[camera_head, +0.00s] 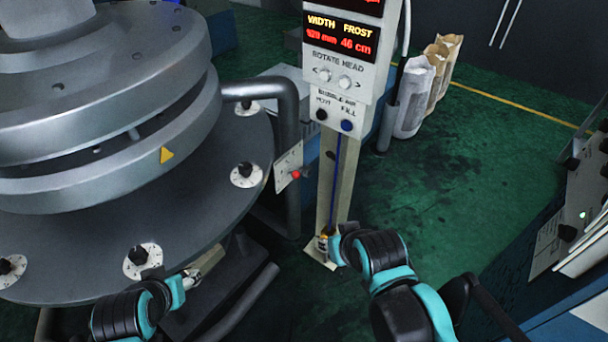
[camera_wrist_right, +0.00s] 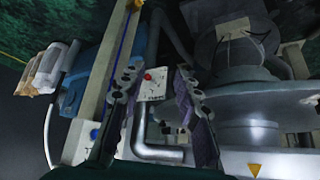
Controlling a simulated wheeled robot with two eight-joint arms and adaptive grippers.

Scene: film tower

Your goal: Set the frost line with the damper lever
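The damper lever appears as a red knob (camera_head: 295,174) on a pale plate (camera_head: 287,163) beside the round grey die ring, left of the control post. The red knob also shows in the right wrist view (camera_wrist_right: 148,77), between the finger outlines. My right gripper (camera_wrist_right: 156,80) is open and empty there; its distance from the knob is unclear. In the head view my right gripper (camera_head: 329,244) is low at the post, below the knob. The display (camera_head: 340,38) reads frost 46 cm.
Several black dials (camera_head: 138,255) sit on the ring's lower flange. A bent grey pipe (camera_head: 290,100) runs behind the plate. The control post (camera_head: 337,185) stands right of it. Paper sacks (camera_head: 412,95) stand behind. Green floor is clear at right, before a console (camera_head: 582,190).

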